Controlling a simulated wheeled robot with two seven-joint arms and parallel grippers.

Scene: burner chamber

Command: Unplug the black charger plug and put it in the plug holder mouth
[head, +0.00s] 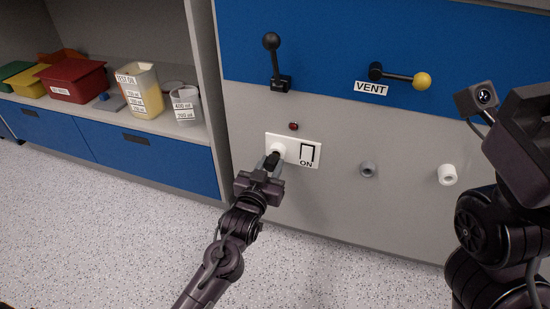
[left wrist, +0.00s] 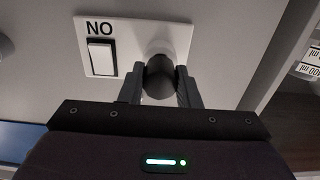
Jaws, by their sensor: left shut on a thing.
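The black charger plug (head: 271,160) is at the round white socket (head: 278,149) on the wall plate, left of the ON switch (head: 307,153). My left gripper (head: 270,164) is shut on the plug. In the left wrist view the plug (left wrist: 158,77) sits between the two fingers, in front of the socket (left wrist: 160,47); I cannot tell how deep it is in.
A red light (head: 293,126) is above the plate. A black lever (head: 273,65) and the VENT handle (head: 398,76) stick out higher up. Bins and beakers (head: 140,88) stand on the shelf at left. The panel between plate and grey mouth is clear.

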